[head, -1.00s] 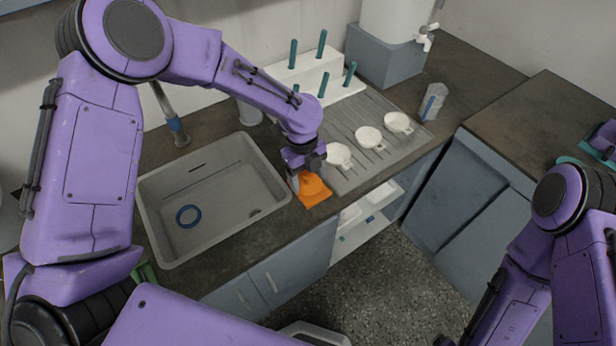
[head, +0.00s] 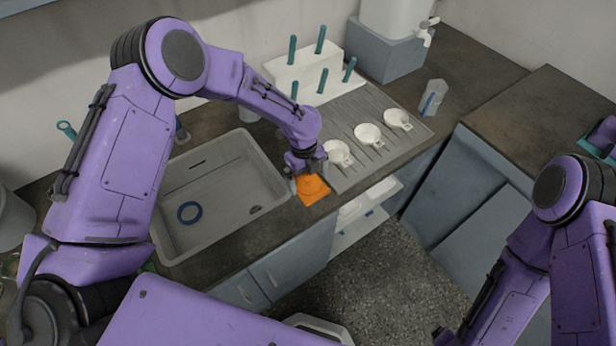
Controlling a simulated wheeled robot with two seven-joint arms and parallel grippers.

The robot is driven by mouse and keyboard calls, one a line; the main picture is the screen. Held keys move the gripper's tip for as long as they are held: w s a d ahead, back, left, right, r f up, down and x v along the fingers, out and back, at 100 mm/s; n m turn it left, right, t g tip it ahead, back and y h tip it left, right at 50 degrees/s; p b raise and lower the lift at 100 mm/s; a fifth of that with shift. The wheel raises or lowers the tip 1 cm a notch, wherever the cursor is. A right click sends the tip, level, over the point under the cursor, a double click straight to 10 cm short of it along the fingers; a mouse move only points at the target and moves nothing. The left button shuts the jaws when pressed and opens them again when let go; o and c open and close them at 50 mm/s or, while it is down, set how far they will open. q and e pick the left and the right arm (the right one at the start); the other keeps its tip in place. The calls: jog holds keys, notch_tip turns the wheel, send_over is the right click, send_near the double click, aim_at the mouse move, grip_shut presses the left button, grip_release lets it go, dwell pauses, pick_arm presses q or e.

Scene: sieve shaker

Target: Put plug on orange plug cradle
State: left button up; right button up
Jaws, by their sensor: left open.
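The orange plug cradle (head: 314,192) lies flat on the dark counter, between the sink and the grooved drainboard. My left gripper (head: 306,174) is open, pointing down right over the back part of the cradle and covering some of it. I cannot make out the plug; whether it is on the cradle under my left gripper is hidden. My right arm shows at the lower right, but its gripper is not clearly in the picture.
A grey sink (head: 243,192) with a blue ring (head: 189,212) in it is left of the cradle. Several white cups stand on the drainboard (head: 378,158). A white rack (head: 335,72) with teal pegs stands behind. The counter's front edge is close to the cradle.

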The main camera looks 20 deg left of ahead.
pick_arm(q)
notch_tip(320, 180, up, 12)
jog(key=w+a+b, duration=0.1)
jog(key=b, duration=0.1)
jog(key=shift+a+f+b, duration=0.2)
jog(key=shift+b, duration=0.15)
